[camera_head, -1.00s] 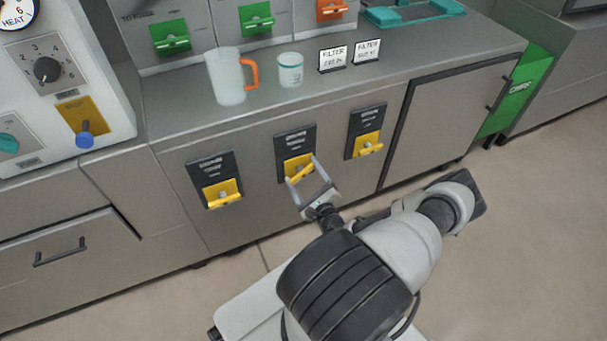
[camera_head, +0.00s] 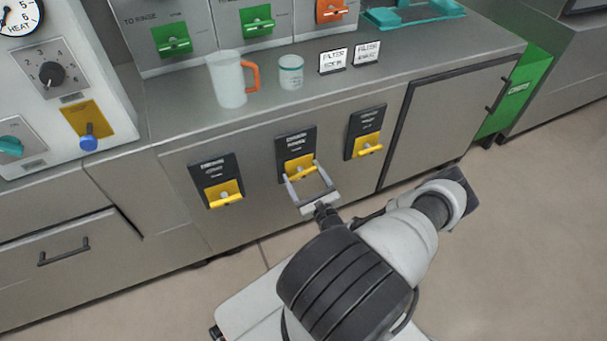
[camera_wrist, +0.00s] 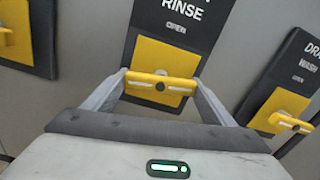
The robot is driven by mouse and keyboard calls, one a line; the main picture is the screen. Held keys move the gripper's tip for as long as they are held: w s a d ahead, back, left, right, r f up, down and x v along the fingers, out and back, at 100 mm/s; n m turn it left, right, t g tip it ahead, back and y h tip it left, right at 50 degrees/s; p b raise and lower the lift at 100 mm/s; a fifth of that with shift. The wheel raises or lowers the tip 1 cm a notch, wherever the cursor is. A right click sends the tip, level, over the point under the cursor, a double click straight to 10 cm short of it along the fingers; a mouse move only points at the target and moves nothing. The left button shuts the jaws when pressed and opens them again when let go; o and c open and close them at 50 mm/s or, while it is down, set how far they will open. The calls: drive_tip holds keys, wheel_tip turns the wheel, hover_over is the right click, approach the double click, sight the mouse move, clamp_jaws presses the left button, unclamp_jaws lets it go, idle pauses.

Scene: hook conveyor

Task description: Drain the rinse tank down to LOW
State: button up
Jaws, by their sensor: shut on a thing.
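The yellow rinse valve handle (camera_head: 299,173) is the middle one of three on the cabinet front. It also shows in the wrist view (camera_wrist: 160,86), lying across its yellow plate, under a dark sign (camera_wrist: 180,25) reading "RINSE" and "OPEN". My gripper (camera_head: 301,170) is shut on this handle, with a finger at each end of the bar; the fingers also show in the wrist view (camera_wrist: 160,80). The bar lies nearly level in the wrist picture. No level marking of the rinse tank can be made out.
Similar yellow handles sit to the left (camera_head: 225,200) and right (camera_head: 369,149); the right sign (camera_wrist: 300,65) reads "WASH". The floor in front is clear.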

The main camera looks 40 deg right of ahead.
drive_tip(key=shift+m, duration=0.6)
drive_tip(key=o, duration=1)
drive_tip(key=shift+o, duration=0.2)
drive_tip(key=shift+s, duration=0.1)
